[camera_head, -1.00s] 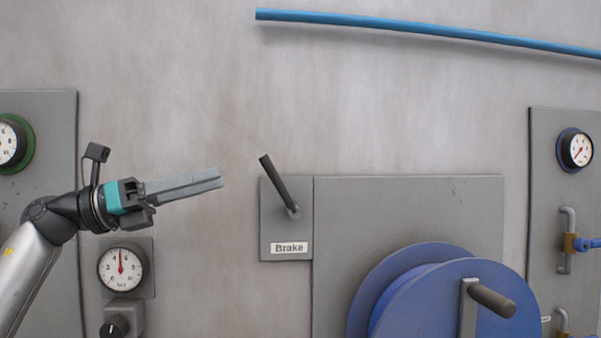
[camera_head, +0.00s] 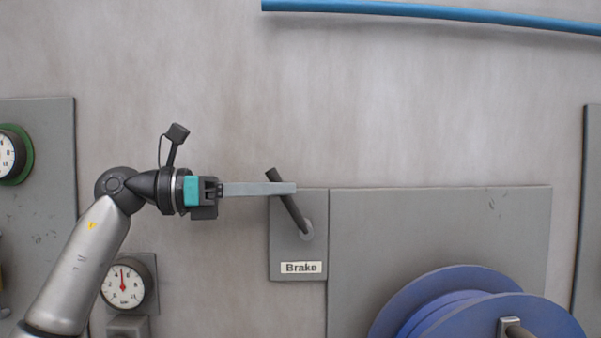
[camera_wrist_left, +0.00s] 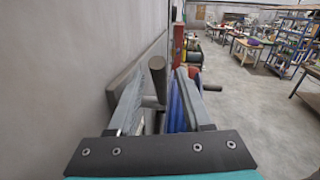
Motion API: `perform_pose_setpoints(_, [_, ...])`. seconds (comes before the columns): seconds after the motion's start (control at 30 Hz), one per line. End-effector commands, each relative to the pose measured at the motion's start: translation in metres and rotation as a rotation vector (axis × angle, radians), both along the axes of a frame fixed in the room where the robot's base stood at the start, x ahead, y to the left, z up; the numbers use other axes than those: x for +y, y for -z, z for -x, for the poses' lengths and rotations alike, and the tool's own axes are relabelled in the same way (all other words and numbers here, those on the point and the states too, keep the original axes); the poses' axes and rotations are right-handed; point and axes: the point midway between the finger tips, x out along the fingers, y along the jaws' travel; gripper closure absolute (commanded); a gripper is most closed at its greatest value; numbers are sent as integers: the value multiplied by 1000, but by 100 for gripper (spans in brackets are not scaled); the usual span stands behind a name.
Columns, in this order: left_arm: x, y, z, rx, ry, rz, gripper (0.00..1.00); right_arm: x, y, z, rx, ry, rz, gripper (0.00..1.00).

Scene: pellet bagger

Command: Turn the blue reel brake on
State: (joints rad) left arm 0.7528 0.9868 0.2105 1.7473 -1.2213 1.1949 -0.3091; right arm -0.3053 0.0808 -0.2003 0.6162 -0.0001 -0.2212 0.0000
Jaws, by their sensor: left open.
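The brake lever (camera_head: 292,214) is a dark rod on a grey plate (camera_head: 283,252) with a "Brake" label. It tilts up and to the left from its pivot. My left gripper (camera_head: 288,188) reaches in from the left, with its fingers at the upper part of the lever. In the left wrist view, the lever (camera_wrist_left: 157,68) stands in the gap between the two open fingers, which look apart from it. The blue reel (camera_head: 450,290) is at lower right, cut off by the picture edge. My right gripper is not in view.
A grey panel (camera_head: 440,225) adjoins the brake plate on the right. A blue pipe (camera_head: 430,12) runs along the wall above. A gauge (camera_head: 123,287) and a green-rimmed gauge (camera_head: 12,153) are at the left. The wall above the lever is clear.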

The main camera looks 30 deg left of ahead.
Motion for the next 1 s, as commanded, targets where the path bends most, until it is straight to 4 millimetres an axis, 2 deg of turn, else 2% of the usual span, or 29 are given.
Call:
perform_pose_setpoints(0.03, [-8, -4, -6, -2, 4, 2, 50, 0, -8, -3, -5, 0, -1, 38])
perform_pose_setpoints(0.23, [-26, -2, -23, 0, 2, 2, 50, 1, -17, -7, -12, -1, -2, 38])
perform_pose_setpoints(0.63, [-32, 0, -28, 0, 0, 0, 50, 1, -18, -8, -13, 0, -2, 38])
perform_pose_setpoints(1.0, [-31, 0, -28, 0, 0, 0, 91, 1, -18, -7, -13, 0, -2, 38])
